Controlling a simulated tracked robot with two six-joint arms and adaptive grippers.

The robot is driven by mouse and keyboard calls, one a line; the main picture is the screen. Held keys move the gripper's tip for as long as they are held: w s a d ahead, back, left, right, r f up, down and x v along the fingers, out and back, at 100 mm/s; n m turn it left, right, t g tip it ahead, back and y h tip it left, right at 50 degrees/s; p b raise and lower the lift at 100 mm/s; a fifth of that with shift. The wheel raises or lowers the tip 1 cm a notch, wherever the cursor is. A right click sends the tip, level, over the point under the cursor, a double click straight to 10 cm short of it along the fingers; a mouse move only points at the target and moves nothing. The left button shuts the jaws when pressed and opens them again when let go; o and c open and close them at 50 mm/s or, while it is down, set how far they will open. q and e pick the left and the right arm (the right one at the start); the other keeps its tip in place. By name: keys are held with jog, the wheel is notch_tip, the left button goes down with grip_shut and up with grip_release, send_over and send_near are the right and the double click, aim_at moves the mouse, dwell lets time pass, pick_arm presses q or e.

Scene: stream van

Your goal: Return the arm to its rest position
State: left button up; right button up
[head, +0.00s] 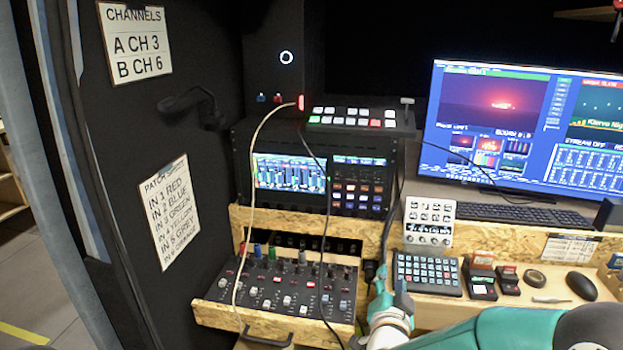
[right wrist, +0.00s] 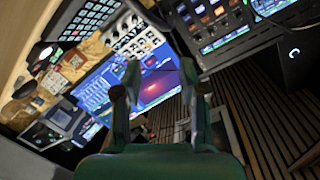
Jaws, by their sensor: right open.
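My right arm (head: 500,328) comes in from the lower right in the head view, teal and white. Its gripper (head: 388,285) is raised in front of the desk, between the audio mixer drawer and the button keypad. In the right wrist view the two fingers of the right gripper (right wrist: 163,95) stand apart with nothing between them. I see no object held. My left gripper is not in the head view.
The pulled-out mixer (head: 285,285) with its cables is left of the gripper. The keypad (head: 428,274), a mouse (head: 581,286) and small devices lie on the desk to the right. A monitor (head: 520,125) and a switcher (head: 358,118) stand behind.

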jog(key=s+f+n+g+y+p, duration=0.15)
jog(key=s+f+g, duration=0.3)
jog(key=f, duration=0.75)
jog(key=s+f+n+g+y+p, duration=0.1)
jog(key=s+f+n+g+y, duration=0.15)
jog(key=s+f, duration=0.65)
jog(key=s+a+f+n+g+y, duration=0.2)
jog(key=s+a+f+g, duration=0.2)
jog(key=s, duration=0.4)
jog(key=s+a+f+n+g+y, duration=0.2)
jog(key=s+a+f+g+y, duration=0.1)
jog(key=s+f, duration=0.4)
jog(key=shift+s+a+n+g+p, duration=0.3)
jog(key=shift+s+a+g, duration=0.2)
jog(key=shift+a, duration=0.55)
